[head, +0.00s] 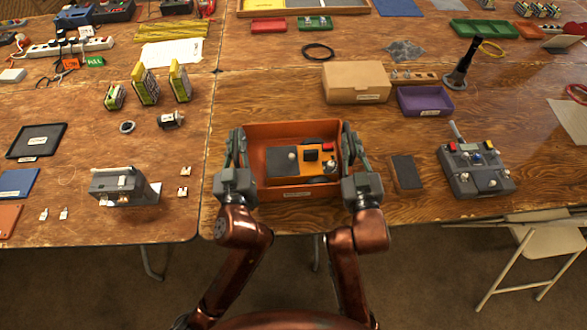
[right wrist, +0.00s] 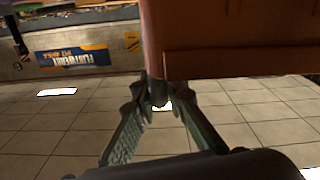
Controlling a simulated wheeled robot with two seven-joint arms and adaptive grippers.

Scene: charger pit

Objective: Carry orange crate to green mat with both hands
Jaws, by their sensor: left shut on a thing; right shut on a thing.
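The orange crate (head: 257,130) stands level in the middle of the head view, near the table's front edge. It holds an orange-and-black device (head: 318,158) and a dark flat piece. My left gripper (head: 237,148) is shut on the crate's left wall. My right gripper (head: 350,147) is shut on its right wall. In the right wrist view the crate's wall (right wrist: 235,40) fills the top right, and the right fingers (right wrist: 155,98) converge at its lower edge. I cannot tell how far the crate is off the table. I cannot make out a green mat.
A grey control box (head: 475,170) and a dark flat pad (head: 406,171) lie to the right. A cardboard box (head: 355,82) and purple bin (head: 425,101) stand behind. A grey device (head: 118,186) is at left. A green tray (head: 485,28) lies far right. A folding chair (head: 535,250) stands in front.

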